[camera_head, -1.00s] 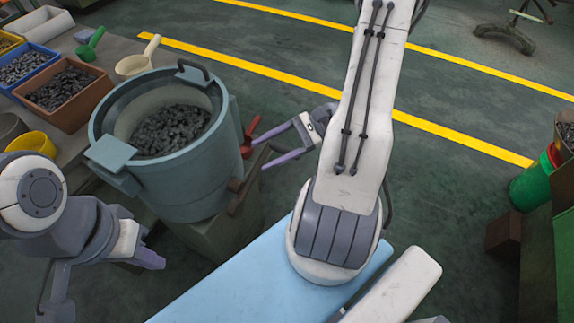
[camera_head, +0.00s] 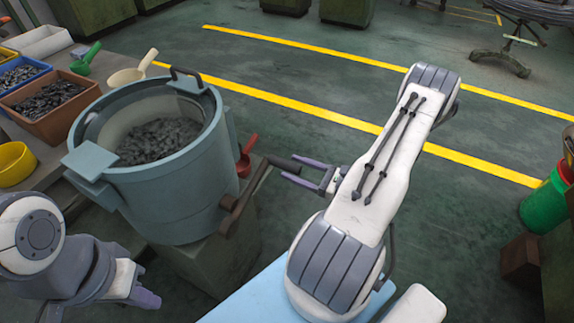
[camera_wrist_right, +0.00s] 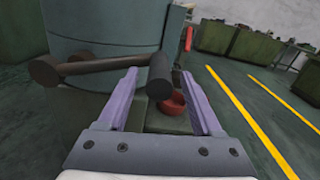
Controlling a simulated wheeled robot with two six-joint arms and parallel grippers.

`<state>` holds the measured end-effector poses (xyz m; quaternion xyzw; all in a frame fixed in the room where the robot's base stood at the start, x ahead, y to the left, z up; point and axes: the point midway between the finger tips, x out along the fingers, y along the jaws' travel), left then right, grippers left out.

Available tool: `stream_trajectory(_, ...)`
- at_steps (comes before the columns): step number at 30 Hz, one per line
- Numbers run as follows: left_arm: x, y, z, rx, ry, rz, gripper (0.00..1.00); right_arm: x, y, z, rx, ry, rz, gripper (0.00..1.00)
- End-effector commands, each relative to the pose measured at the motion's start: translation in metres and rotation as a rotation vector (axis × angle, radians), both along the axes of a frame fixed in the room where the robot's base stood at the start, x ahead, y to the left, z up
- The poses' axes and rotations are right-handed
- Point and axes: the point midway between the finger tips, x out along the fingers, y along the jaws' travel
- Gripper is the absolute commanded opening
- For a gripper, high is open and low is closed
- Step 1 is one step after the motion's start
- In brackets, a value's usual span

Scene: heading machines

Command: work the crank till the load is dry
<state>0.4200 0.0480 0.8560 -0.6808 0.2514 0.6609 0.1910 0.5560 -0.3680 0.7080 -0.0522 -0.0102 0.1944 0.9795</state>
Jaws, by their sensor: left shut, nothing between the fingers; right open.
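A grey-blue drum (camera_head: 175,195) holds a load of small dark metal parts (camera_head: 158,141). A brown crank arm (camera_head: 245,200) runs up along its right side to a dark handle (camera_head: 282,163). In the right wrist view the handle (camera_wrist_right: 160,76) points towards the camera, and the crank arm (camera_wrist_right: 100,65) runs left to a round hub (camera_wrist_right: 46,70). My right gripper (camera_head: 291,170) is open at the handle. The handle's end appears between its fingers (camera_wrist_right: 160,105), not clamped. My left gripper (camera_head: 150,297) is shut and empty, low in front of the drum.
Bins of metal parts (camera_head: 50,105), a yellow bowl (camera_head: 14,163) and a cream scoop (camera_head: 132,70) are on the left bench. A green container (camera_head: 545,207) stands far right.

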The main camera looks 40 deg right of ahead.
Motion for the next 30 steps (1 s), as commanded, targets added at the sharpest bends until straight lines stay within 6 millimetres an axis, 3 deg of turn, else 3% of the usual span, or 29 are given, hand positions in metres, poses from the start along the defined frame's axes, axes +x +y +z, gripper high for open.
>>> stream_trajectory(6, 0.0, 0.0, 0.0, 0.0, 0.0, 0.0, 0.0, 0.023, 0.01, 0.0, 0.001, 0.0, 0.003, 0.67)
stream_trajectory(16, 0.0, 0.0, 0.0, 0.0, 0.0, 0.0, 0.0, 0.027, 0.011, 0.0, 0.0, 0.0, 0.0, 0.67)
stream_trajectory(17, 0.0, 0.0, 0.0, 0.0, 0.0, 0.0, 0.0, 0.027, 0.011, 0.0, 0.0, 0.0, 0.0, 0.63)
stream_trajectory(21, 0.0, 0.0, 0.0, 0.0, 0.0, 0.0, 0.0, 0.027, 0.011, 0.0, 0.0, 0.0, 0.0, 0.09)
stream_trajectory(22, 0.0, 0.0, 0.0, 0.0, 0.0, 0.0, 0.0, 0.027, 0.011, 0.0, 0.0, 0.0, 0.0, 0.0)
stream_trajectory(30, 0.0, 0.0, 0.0, 0.0, 0.0, 0.0, 0.0, 0.027, 0.011, 0.0, 0.0, 0.0, 0.0, 0.0)
